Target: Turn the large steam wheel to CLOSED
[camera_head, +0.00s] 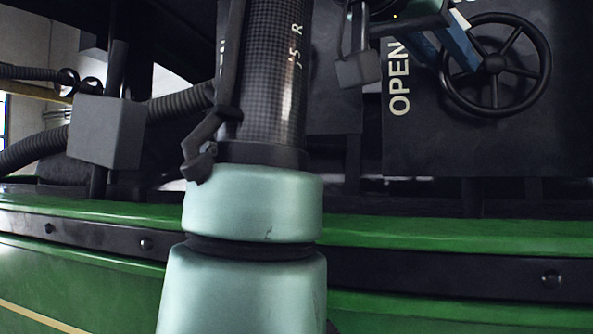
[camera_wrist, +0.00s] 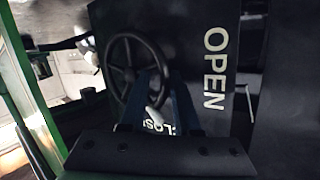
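The large black steam wheel (camera_head: 495,64) has several spokes and a round hub. It stands in front of a dark panel at the upper right of the head view. In the wrist view the wheel (camera_wrist: 108,66) is left of centre. White OPEN lettering (camera_head: 400,82) is left of the wheel in the head view and right of it in the wrist view. Partly hidden CLOSED lettering (camera_wrist: 158,128) shows below. My gripper (camera_wrist: 164,85) has its two blue fingers apart at the wheel's rim. A white piece shows between them. Contact is unclear.
A green ledge (camera_head: 440,237) with a dark riveted band runs across below the panel. Grey box-shaped parts (camera_head: 107,133) and ribbed hoses (camera_head: 180,102) are at the left. My arm covers the middle of the head view.

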